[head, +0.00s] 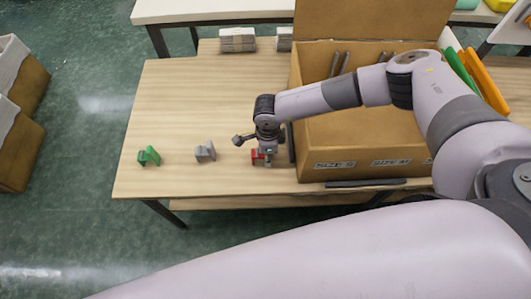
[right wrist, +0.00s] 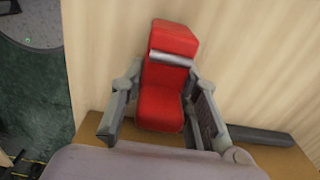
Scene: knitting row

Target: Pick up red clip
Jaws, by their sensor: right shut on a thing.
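The red clip (head: 254,156) is on the wooden table near its front edge, just left of the cardboard box. My right gripper (head: 265,152) reaches down over it and partly hides it in the head view. In the right wrist view, the red clip (right wrist: 162,95) with a grey band across it stands between the two fingers of my right gripper (right wrist: 160,118). The gripper is shut on it. I cannot tell whether the clip touches the table. My left gripper is not in view.
A grey clip (head: 205,152) and a green clip (head: 148,156) stand to the left on the table (head: 180,100). An open cardboard box (head: 350,135) with size labels fills the right side. A dark bar (head: 365,183) lies before it. The table's left part is mostly clear.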

